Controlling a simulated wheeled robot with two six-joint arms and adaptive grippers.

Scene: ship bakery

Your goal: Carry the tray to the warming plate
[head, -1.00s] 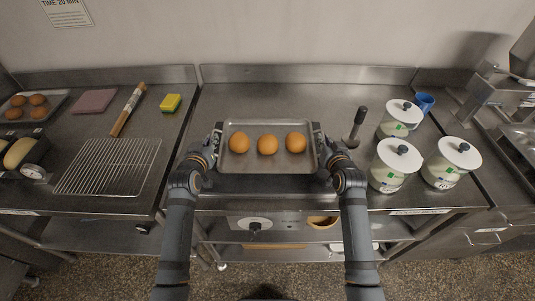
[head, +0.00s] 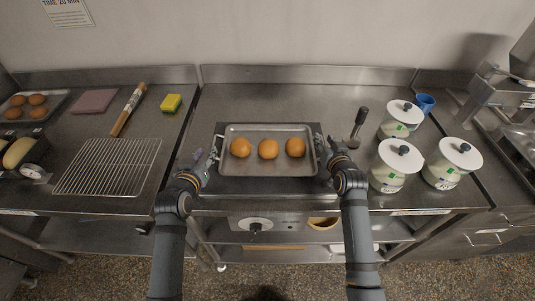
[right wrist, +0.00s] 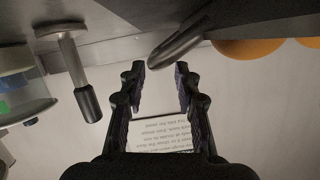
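The metal tray (head: 268,170) holds three round orange-brown buns (head: 268,149) in a row. It lies level on the dark warming plate (head: 265,186), whose border shows around it in the head view. My left gripper (head: 205,157) is open and empty, just left of the tray and apart from it. My right gripper (head: 325,144) is at the tray's right edge. In the right wrist view, its fingers (right wrist: 161,78) are spread with nothing between them, and the tray's edge (right wrist: 183,44) lies just beyond the tips.
Several white-lidded jars (head: 391,165) and a dark-handled tool (head: 357,128) stand to the right. The counter behind the tray (head: 290,100) is clear.

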